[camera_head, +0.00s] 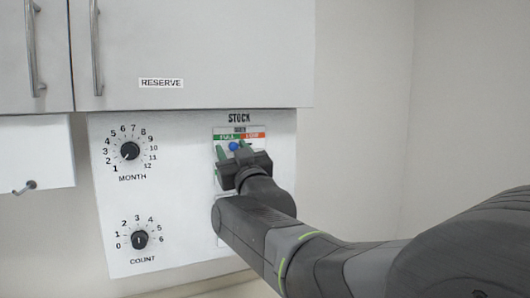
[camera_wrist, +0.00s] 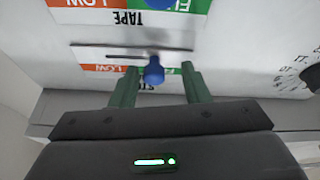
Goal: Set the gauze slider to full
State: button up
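The top slider on the wall panel, under the STOCK heading, has a blue knob (camera_head: 234,146) below a green FULL and orange LOW label (camera_head: 240,135). Its name is too small to read. In the wrist view the gripper (camera_wrist: 160,86) shows gaps between both fingers and the knob. My gripper hides the lower panel in the head view.
A second slider marked TAPE (camera_wrist: 128,18) has its own blue knob (camera_wrist: 158,4). MONTH (camera_head: 130,151) and COUNT (camera_head: 140,239) dials are at the panel's left. A cabinet labelled RESERVE (camera_head: 161,83) hangs above. The wall to the right is bare.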

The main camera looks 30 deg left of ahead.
jog(key=shift+w, duration=0.1)
jog(key=b+v, duration=0.4)
jog(key=v, duration=1)
jog(key=shift+a+f, duration=0.1)
jog(key=p+x, duration=0.4)
jog(key=x, duration=0.9)
jog(key=shift+w+a+r, duration=0.2)
jog(key=shift+w+r, duration=0.05)
jog(key=shift+w, duration=0.05)
